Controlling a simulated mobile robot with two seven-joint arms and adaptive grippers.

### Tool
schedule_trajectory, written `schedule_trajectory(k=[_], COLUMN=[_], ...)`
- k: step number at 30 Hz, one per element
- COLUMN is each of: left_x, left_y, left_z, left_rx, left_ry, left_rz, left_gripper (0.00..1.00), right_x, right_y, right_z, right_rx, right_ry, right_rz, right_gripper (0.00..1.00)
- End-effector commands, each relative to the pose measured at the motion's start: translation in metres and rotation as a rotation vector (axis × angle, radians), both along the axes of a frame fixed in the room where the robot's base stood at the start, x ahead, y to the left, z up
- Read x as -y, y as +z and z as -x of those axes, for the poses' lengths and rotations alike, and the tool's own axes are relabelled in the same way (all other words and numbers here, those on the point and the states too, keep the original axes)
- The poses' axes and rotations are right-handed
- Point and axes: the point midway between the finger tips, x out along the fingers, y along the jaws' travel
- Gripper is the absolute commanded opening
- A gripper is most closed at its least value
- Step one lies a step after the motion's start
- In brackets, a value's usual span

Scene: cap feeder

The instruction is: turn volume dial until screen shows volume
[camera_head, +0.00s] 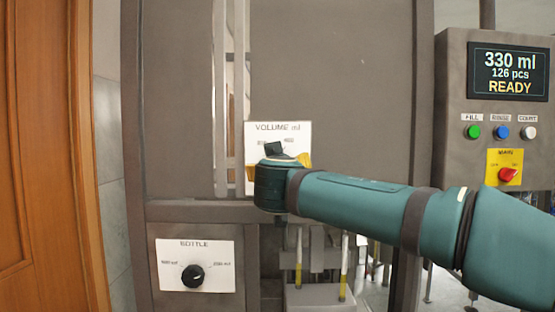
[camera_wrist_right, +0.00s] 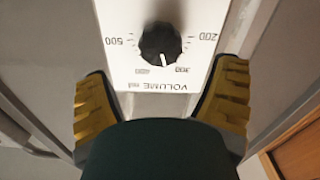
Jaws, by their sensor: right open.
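The volume dial (camera_wrist_right: 160,44) is a black ribbed knob with a white pointer line on the white VOLUME ml plate (camera_head: 279,128). In the right wrist view the plate appears upside down, and the pointer lies near the 300 mark. In the head view my arm hides the dial. My right gripper (camera_wrist_right: 162,105) is open, its yellow-padded fingers apart on either side of the plate, with the dial between and beyond them; I see no contact. The screen (camera_head: 509,73) reads 330 ml, 126 pcs, READY. My left gripper is not in view.
A BOTTLE dial (camera_head: 193,276) sits on a plate at lower left. The control box has FILL, a blue and COUNT buttons (camera_head: 501,132) and a red MAIN switch (camera_head: 508,174). A wooden door (camera_head: 40,150) stands at the far left.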

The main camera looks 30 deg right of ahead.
Motion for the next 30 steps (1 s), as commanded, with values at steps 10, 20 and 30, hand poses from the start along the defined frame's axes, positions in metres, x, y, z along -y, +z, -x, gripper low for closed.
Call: schedule_trajectory(k=[10, 20, 30], left_x=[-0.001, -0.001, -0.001], left_y=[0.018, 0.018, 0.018], left_z=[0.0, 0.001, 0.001], left_rx=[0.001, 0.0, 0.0], left_ry=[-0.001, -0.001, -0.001], left_rz=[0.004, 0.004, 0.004], left_gripper=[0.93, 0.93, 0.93], right_x=[0.026, 0.029, 0.029], right_y=[0.001, -0.001, -0.001], right_z=[-0.042, -0.047, -0.047], right_rx=[-0.001, -0.002, -0.002], right_ry=[-0.001, 0.001, 0.001], right_rz=[0.0, 0.0, 0.0], right_gripper=[0.86, 0.86, 0.18])
